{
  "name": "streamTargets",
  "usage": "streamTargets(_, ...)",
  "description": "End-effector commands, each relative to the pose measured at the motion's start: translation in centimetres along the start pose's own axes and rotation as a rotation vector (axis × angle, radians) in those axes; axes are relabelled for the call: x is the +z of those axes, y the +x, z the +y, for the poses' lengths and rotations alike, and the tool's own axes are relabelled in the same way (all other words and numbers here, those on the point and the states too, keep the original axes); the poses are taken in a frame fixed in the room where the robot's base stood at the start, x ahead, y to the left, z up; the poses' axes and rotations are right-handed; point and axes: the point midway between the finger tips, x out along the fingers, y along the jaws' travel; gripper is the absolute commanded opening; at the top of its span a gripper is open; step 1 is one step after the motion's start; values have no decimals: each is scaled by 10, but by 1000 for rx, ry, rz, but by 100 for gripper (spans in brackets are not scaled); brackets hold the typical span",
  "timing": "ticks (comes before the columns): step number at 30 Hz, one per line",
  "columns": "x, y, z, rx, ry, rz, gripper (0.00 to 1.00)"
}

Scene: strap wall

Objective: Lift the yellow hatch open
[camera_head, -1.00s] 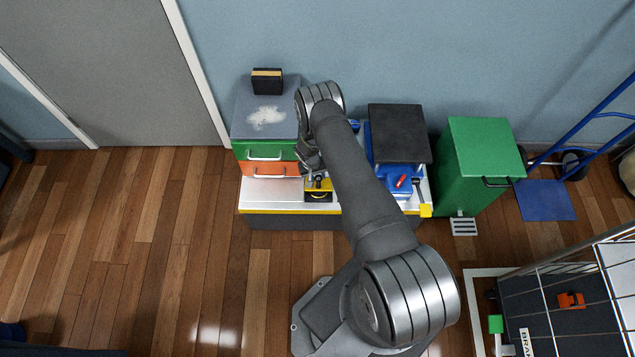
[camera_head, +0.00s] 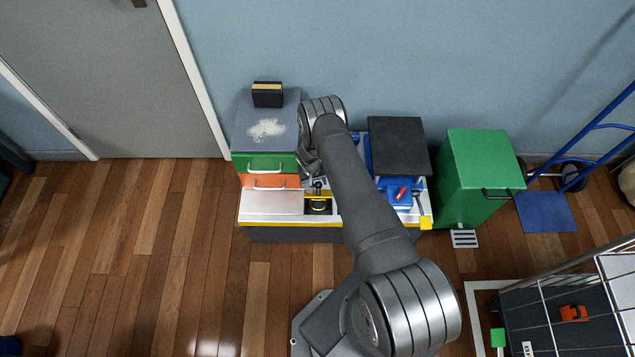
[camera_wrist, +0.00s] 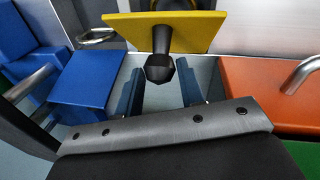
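The yellow hatch (camera_wrist: 205,30) fills the top middle of the wrist view, its plate seen at a slant. A black handle with a rounded knob (camera_wrist: 160,68) sticks out from it toward me. In the head view the hatch (camera_head: 318,194) is a thin yellow strip on the bench front, with a dark square area just below it. My gripper (camera_wrist: 161,90) is open. Its two fingers stand left and right of the knob, with visible gaps on both sides.
Green and orange drawers (camera_head: 268,181) with metal handles stand left of the hatch. Blue blocks (camera_wrist: 88,77) lie left in the wrist view. A black-topped blue box (camera_head: 398,146) and a green bin (camera_head: 482,180) stand to the right. Open floor (camera_head: 150,260) lies in front.

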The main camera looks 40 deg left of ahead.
Motion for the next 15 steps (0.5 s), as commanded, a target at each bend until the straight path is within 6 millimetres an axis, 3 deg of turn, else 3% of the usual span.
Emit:
streamTargets(2, 0, 0, 0, 0, 1, -1, 52)
streamTargets(15, 0, -8, -1, -1, 0, -2, 52)
